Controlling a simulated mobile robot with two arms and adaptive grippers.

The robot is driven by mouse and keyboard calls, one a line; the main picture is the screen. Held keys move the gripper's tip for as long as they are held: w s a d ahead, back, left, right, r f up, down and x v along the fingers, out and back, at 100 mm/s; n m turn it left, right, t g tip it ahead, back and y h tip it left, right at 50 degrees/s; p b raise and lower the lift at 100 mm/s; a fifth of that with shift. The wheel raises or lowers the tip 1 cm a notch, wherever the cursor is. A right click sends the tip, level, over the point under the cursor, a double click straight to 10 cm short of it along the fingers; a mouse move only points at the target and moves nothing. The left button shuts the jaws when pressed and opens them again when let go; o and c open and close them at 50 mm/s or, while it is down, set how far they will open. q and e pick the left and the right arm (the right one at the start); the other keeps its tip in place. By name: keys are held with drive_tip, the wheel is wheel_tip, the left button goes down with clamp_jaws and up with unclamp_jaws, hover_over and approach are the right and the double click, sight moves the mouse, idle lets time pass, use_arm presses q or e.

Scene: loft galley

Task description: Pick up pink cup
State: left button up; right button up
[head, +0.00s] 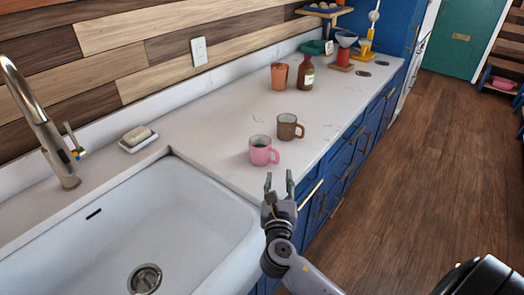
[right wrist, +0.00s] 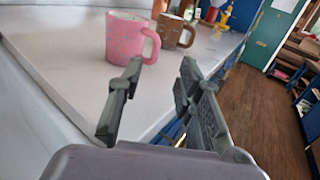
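The pink cup (head: 261,151) stands upright on the white counter (head: 215,128), near its front edge and just right of the sink, with its handle on the right. It also shows in the right wrist view (right wrist: 124,38), ahead of the fingers and a little left. My right gripper (head: 279,180) is open and empty, in front of the cup and apart from it; its two spread fingers show in the right wrist view (right wrist: 160,75). My left gripper is not in view.
A brown mug (head: 287,127) stands close behind the pink cup. An orange cup (head: 279,76) and a brown bottle (head: 306,73) stand farther back. The white sink (head: 130,230) lies to the left, with a faucet (head: 38,110) and a soap dish (head: 138,139).

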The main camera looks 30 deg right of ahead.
sight(278, 157)
drive_tip(key=p+x, duration=0.1)
drive_tip(key=x, duration=0.8)
drive_tip(key=shift+w+a, duration=0.1)
drive_tip(key=shift+a, duration=0.1)
clamp_jaws()
drive_tip(key=shift+r, duration=0.1)
idle(0.5)
